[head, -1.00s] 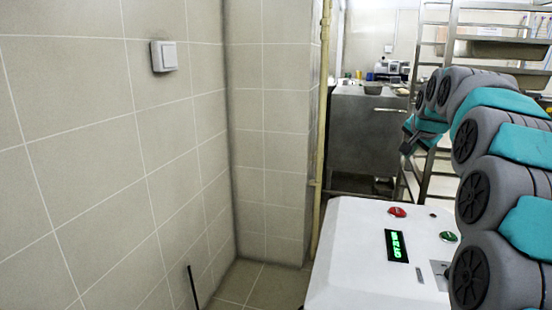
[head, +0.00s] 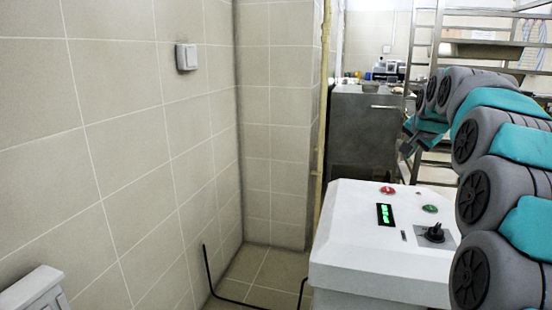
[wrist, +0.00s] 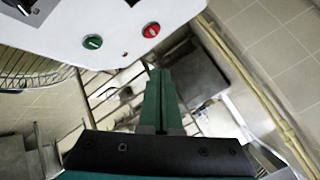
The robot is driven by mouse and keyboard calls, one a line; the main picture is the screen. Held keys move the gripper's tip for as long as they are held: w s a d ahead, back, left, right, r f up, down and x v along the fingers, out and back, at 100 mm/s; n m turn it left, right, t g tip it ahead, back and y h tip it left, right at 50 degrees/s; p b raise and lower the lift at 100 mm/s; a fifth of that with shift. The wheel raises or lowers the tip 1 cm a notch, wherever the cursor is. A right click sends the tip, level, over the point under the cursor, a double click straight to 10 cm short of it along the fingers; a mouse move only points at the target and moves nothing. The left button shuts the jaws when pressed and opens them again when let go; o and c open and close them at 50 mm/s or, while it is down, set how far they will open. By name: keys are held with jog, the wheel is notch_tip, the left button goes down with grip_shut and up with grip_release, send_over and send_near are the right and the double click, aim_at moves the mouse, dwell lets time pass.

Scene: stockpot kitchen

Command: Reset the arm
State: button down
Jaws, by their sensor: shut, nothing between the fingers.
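My arm, grey and teal, is folded along the right side of the head view. My gripper (head: 407,150) is at its far end, in front of the metal rack. In the wrist view my gripper (wrist: 163,75) shows two green fingers pressed together, with nothing between them. The fingers point toward the floor area beside the white machine and touch nothing that I can see.
A white machine (head: 350,228) with a red button (head: 388,190), green button (head: 430,209) and black knob (head: 435,233) stands close ahead. A tiled wall (head: 140,130) with a switch (head: 186,57) is left. A metal rack (head: 430,50) and steel cabinet (head: 362,130) stand behind.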

jog(key=s+a+f+n+g+y+b, duration=0.1)
jog(key=s+a+f+n+g+b, duration=0.15)
jog(key=s+a+f, duration=0.55)
jog(key=s+a+f+n+g+y+b, duration=0.1)
jog(key=s+a+f+n+g, duration=0.15)
jog(key=s+a+f, duration=0.65)
jog(key=s+a+f+n+g+b, duration=0.1)
jog(key=s+f, duration=0.4)
jog(key=s, duration=0.6)
jog(key=s+a+f+n+g, duration=0.1)
jog(key=s+f+n+g, duration=0.2)
jog(key=s, duration=0.8)
jog(key=s+a+f+n+g+b, duration=0.1)
jog(key=s+f+n, duration=0.1)
jog(key=s+f, duration=0.6)
jog(key=s, duration=0.4)
jog(key=shift+g+b, duration=0.3)
jog(key=shift+g, duration=0.1)
